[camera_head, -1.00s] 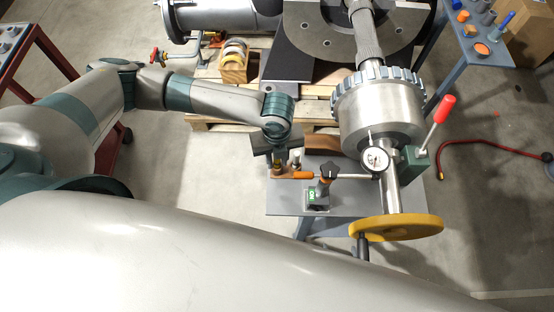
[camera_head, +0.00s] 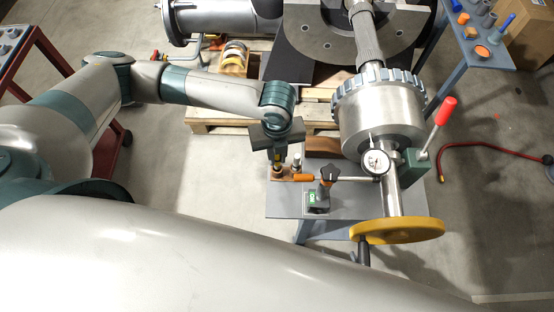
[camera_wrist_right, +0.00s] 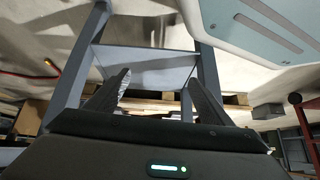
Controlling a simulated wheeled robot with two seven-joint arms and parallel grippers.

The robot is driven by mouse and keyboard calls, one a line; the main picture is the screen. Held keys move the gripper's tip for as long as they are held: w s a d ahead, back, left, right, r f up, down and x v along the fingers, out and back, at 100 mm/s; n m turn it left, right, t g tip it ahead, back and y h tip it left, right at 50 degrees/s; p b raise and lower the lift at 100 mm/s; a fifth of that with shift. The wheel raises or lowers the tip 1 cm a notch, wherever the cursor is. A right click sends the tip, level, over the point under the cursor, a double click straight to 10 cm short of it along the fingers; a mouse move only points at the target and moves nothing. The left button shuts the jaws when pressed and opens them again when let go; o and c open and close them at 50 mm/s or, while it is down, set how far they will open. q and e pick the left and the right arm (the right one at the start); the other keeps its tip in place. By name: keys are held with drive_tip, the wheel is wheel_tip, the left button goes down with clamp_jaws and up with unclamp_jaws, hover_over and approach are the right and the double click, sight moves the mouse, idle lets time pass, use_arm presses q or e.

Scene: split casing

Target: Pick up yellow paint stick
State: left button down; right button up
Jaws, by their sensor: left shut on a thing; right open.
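The yellow paint stick (camera_head: 278,157) shows as a small yellow piece between the fingers of my left gripper (camera_head: 278,159) in the head view. My left gripper points down and is shut on it. The stick's lower end is at the small wooden block (camera_head: 281,175) on the grey table; I cannot tell whether it is still inside the block. My right gripper (camera_wrist_right: 155,88) is open and empty in the right wrist view. It is not visible in the head view.
The grey table (camera_head: 345,202) also carries an orange-handled tool (camera_head: 303,177), a dial gauge (camera_head: 376,162) and a magnetic base (camera_head: 317,199). A large metal spindle (camera_head: 380,115) with a yellow handwheel (camera_head: 398,230) stands to the right. A wooden pallet (camera_head: 215,116) lies behind.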

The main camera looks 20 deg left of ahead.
use_arm(q)
drive_tip(key=w+d+r+b, duration=0.2)
drive_tip(key=w+d+r, duration=0.3)
drive_tip(key=w, duration=0.5)
wheel_tip(320, 180, up, 2)
drive_tip(key=shift+d+r, duration=0.1)
drive_tip(key=shift+d, duration=0.3)
use_arm(e)
drive_tip(key=d+f+g, duration=0.1)
drive_tip(key=s+d+f, duration=0.1)
drive_tip(key=d, duration=0.1)
drive_tip(key=shift+d+g+h, duration=0.1)
drive_tip(key=shift+g+h, duration=0.2)
drive_tip(key=shift+g, duration=0.1)
use_arm(q)
drive_tip(key=shift+w, duration=0.1)
use_arm(e)
drive_tip(key=shift+s, duration=0.1)
use_arm(q)
drive_tip(key=shift+p, duration=0.4)
use_arm(e)
drive_tip(key=shift+r, duration=0.45)
